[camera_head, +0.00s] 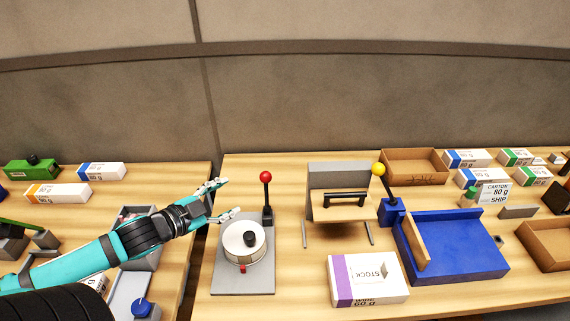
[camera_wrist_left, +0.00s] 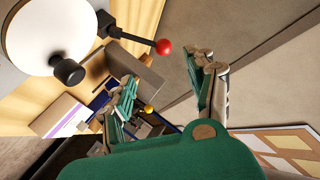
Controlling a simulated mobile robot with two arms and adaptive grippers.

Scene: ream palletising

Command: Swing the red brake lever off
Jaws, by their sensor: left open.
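The red brake lever (camera_head: 266,193) is a dark stem with a red ball on top. It stands upright at the back right of a grey plate (camera_head: 226,284) that carries a white round drum (camera_head: 240,255) with a black knob. My left gripper (camera_head: 232,198) is open and empty, just left of the lever and above the drum, apart from the lever. In the left wrist view the red ball (camera_wrist_left: 163,47) shows beyond the open fingers (camera_wrist_left: 165,92), not between the fingertips in contact. My right gripper is not in view.
Right of the lever stands a grey stand with a black handle (camera_head: 345,199). Further right are a yellow-ball lever (camera_head: 379,170) and a blue tray (camera_head: 465,262). A gap (camera_head: 204,235) separates the two tables.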

